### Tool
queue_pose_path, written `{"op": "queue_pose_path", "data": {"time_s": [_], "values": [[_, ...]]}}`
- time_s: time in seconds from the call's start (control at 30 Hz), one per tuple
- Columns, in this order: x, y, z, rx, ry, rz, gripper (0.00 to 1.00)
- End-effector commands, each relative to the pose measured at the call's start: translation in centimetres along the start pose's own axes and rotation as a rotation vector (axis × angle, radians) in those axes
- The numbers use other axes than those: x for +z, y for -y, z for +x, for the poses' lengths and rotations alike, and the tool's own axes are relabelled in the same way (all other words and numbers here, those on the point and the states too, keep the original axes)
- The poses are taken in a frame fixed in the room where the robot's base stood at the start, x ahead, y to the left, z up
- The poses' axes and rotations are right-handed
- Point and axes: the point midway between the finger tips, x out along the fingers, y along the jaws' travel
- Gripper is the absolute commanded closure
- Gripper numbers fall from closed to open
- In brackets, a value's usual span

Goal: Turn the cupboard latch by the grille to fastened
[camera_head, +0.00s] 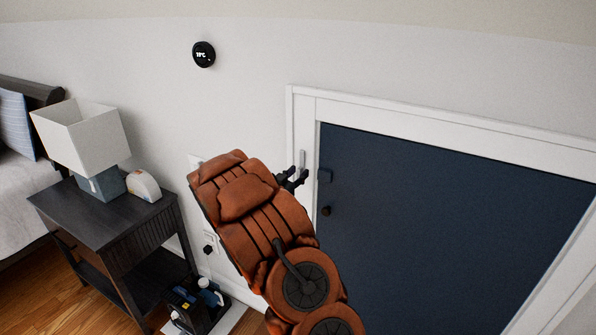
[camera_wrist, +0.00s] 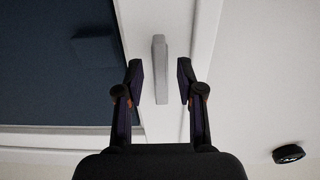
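The cupboard door (camera_head: 440,220) is dark blue and sits flush in a white frame (camera_head: 420,120). The latch (camera_head: 303,160) is a small light-grey bar, upright on the left frame post beside the door. A dark catch block (camera_head: 325,175) sits on the door near it. My gripper (camera_head: 293,178) is at the frame, at the latch's lower part. In the wrist view, my gripper (camera_wrist: 160,75) is open. Its two fingers stand either side of the latch (camera_wrist: 159,50), with gaps showing on both sides. The bar lies along the frame there, not across the door (camera_wrist: 50,70). I make out no grille.
A dark round knob (camera_head: 326,210) is on the door below the catch. A dark nightstand (camera_head: 110,215) with a lamp (camera_head: 80,135) stands left. A caddy with bottles (camera_head: 200,300) is on the floor below. A round thermostat (camera_head: 204,54) is on the wall.

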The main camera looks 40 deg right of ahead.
Motion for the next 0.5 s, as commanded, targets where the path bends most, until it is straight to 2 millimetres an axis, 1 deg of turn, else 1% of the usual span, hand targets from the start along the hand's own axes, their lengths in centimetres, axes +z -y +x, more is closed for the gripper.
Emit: {"op": "queue_pose_path", "data": {"time_s": [0.1,0.4,0.43,0.5], "values": [[-0.06,-0.01,0.48,0.0,0.0,0.0,0.62],[-0.04,0.06,0.61,-0.001,-0.001,0.001,0.62],[-0.04,0.06,0.6,-0.001,-0.001,0.001,0.64],[-0.05,0.06,0.6,-0.001,-0.001,0.001,0.71]]}}
